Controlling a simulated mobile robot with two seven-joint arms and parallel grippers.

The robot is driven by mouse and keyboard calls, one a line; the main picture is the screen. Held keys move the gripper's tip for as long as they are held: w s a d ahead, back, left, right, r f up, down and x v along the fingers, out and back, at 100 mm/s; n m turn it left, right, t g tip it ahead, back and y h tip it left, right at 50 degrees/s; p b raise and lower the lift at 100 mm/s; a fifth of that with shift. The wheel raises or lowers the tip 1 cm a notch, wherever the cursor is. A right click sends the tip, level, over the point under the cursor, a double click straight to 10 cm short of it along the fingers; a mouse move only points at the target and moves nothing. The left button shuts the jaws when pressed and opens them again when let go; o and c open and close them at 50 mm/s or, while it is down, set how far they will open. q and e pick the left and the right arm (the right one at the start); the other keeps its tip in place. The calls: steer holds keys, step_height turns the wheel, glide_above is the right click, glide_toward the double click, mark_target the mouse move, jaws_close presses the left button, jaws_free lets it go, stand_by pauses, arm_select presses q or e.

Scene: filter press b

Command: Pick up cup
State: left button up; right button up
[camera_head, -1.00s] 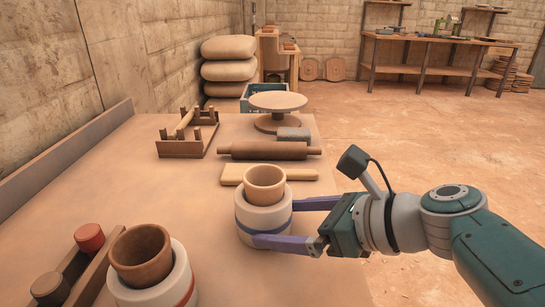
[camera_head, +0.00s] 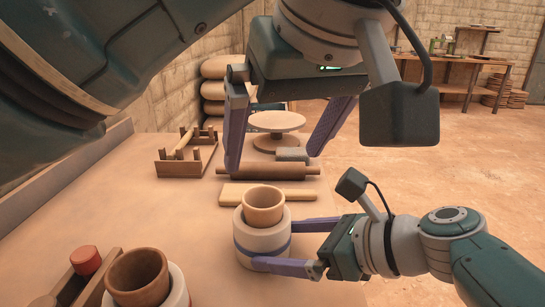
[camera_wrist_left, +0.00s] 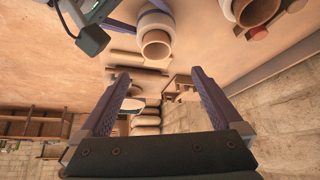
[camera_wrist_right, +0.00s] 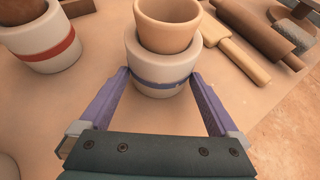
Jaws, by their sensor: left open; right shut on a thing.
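A terracotta cup (camera_head: 263,205) sits upright inside a white mould with a blue band (camera_head: 262,243) on the table. My right gripper (camera_head: 270,243) is shut on that mould, one finger on each side of it; the right wrist view shows the cup (camera_wrist_right: 168,25) rising out of the mould (camera_wrist_right: 163,72). A second, darker cup (camera_head: 138,276) sits in another white mould (camera_head: 178,292) at the lower left, with a red band in the right wrist view (camera_wrist_right: 42,47). My left gripper (camera_head: 277,168) is open and empty, above and beyond the blue-banded mould.
A wooden bat (camera_head: 270,194), a rolling pin (camera_head: 268,172), a grey block (camera_head: 293,154) and a turntable (camera_head: 277,121) lie behind the mould. A wooden rack (camera_head: 185,160) stands at left. A holder with a red stopper (camera_head: 86,261) is at lower left. The table between is clear.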

arm_select(q)
glide_toward(267, 193)
steer(key=shift+s+a+f, duration=0.45)
steer(key=shift+a+f, duration=0.3)
steer(key=shift+f, duration=0.05)
steer(key=shift+d+x, duration=0.15)
steer(key=shift+x, duration=1.2)
steer(key=shift+d+x, duration=0.15)
steer(key=shift+x, duration=1.2)
steer(key=shift+c, duration=0.2)
steer(key=c, duration=1.3)
steer(key=shift+o, duration=0.2)
step_height(267, 193, up, 10)
arm_select(e)
steer(key=o, duration=0.5)
